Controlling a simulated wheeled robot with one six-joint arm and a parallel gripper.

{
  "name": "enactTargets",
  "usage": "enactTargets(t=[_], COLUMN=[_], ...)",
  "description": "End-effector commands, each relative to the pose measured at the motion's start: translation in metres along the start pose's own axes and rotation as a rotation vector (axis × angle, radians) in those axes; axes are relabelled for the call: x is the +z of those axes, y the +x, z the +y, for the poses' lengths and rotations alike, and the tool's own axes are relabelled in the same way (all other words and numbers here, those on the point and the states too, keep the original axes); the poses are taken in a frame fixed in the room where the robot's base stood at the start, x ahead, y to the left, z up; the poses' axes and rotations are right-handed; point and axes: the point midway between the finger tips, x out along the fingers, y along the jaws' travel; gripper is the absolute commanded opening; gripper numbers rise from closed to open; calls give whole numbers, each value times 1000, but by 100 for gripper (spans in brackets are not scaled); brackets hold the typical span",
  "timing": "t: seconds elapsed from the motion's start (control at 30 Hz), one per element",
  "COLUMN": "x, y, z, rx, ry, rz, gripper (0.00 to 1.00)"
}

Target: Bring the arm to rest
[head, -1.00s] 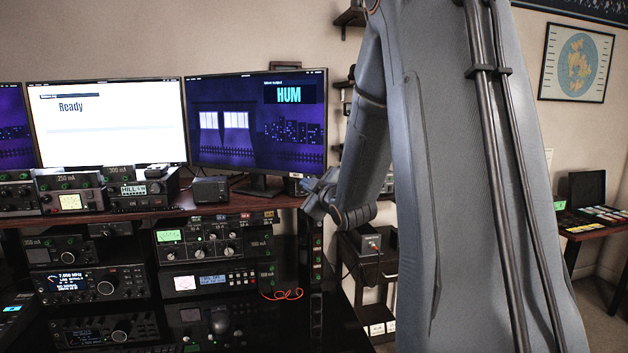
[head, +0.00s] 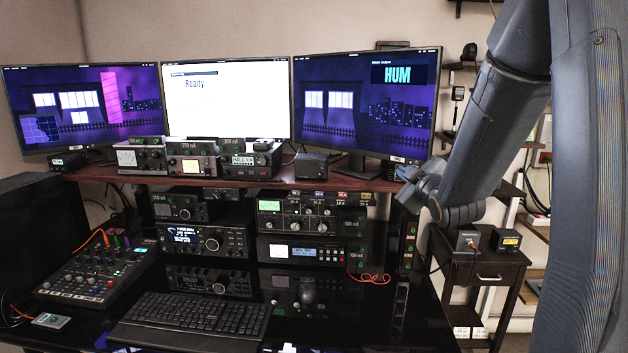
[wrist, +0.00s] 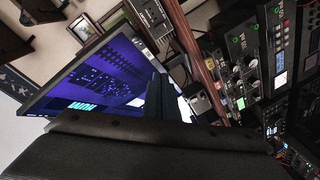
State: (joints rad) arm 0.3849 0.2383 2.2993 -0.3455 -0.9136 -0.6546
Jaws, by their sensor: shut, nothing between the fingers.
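My gripper (head: 408,186) is at the right of the head view, in front of the lower right corner of the right monitor (head: 365,104) and near the right end of the brown shelf (head: 225,183). It is shut with nothing in it. My grey arm comes down from the upper right to it. In the wrist view the dark gripper body fills the bottom, with its fingers (wrist: 163,97) together in front of the tilted monitor (wrist: 95,75). The tuner box with several knobs (head: 310,212) is under the shelf, left of my gripper and apart from it.
Radio units (head: 205,240) fill the rack below the shelf. A keyboard (head: 190,316) and a mixer (head: 95,275) are on the black desk. A small side table (head: 480,266) with two boxes stands at the right, below my arm. An orange cable (head: 372,278) lies near the rack's right side.

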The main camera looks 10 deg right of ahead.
Motion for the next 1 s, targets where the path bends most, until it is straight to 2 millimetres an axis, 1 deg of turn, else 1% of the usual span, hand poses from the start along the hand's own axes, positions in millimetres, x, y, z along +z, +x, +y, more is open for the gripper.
enactTargets(t=[0.07,0.13,0.17,0.27,0.3,0.37,0.4,0.47,0.5,0.57,0.6,0.7,0.8,0.9,1.0], x=[2,8,11,23,29,36,40,46,49,52,53,54,53,53,53], y=[-2,-8,-11,-34,-47,-70,-88,-118,-140,-172,-193,-240,-274,-292,-299], z=[-12,-33,-45,-93,-115,-146,-165,-194,-210,-232,-244,-267,-279,-284,-286], rx=[-30,-83,-113,-229,-278,-348,-392,-455,-492,-542,-569,-621,-652,-667,-671], ry=[25,72,100,210,257,324,366,425,460,507,530,576,600,612,616], rz=[-30,-88,-123,-274,-344,-454,-530,-648,-726,-841,-914,-1070,-1179,-1241,-1264], gripper=[0,0,0,0,0,0,0,0,0,0,0,0,0,0,0])
